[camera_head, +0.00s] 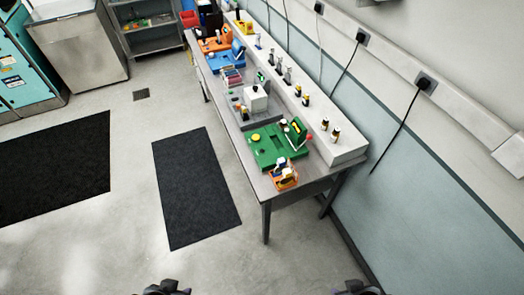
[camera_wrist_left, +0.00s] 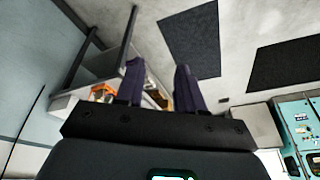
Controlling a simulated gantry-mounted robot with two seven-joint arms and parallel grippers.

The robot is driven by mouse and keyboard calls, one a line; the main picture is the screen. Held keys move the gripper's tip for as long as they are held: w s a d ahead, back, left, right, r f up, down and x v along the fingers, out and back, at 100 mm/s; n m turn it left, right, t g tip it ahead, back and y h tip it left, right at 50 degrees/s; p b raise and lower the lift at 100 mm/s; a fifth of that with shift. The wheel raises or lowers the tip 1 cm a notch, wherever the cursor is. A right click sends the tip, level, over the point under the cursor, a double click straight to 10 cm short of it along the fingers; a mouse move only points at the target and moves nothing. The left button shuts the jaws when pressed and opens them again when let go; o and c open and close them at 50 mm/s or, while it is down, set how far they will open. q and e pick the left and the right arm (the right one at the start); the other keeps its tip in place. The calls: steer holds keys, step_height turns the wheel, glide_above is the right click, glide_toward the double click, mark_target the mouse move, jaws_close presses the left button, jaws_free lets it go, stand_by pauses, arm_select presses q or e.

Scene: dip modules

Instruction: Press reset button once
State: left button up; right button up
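Several coloured modules stand on a long metal table in the head view. No reset label is legible, so I cannot tell which part is the reset button. My left gripper (camera_head: 165,287) is at the bottom edge, far from the table. In the left wrist view its two dark fingers (camera_wrist_left: 158,82) stand apart with nothing between them. My right gripper (camera_head: 358,288) is cut off at the bottom edge; its opening is unclear.
The table (camera_head: 257,185) runs along the wall, with a raised white ledge (camera_head: 343,151) holding small bottles. A grey module with a white box (camera_head: 256,103), blue and orange modules (camera_head: 228,57) sit farther back. Black mats (camera_head: 194,190) lie on open floor to the left.

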arm_select(q)
steer(key=shift+d, duration=0.15)
jaws_close()
stand_by(0.7)
stand_by(0.5)
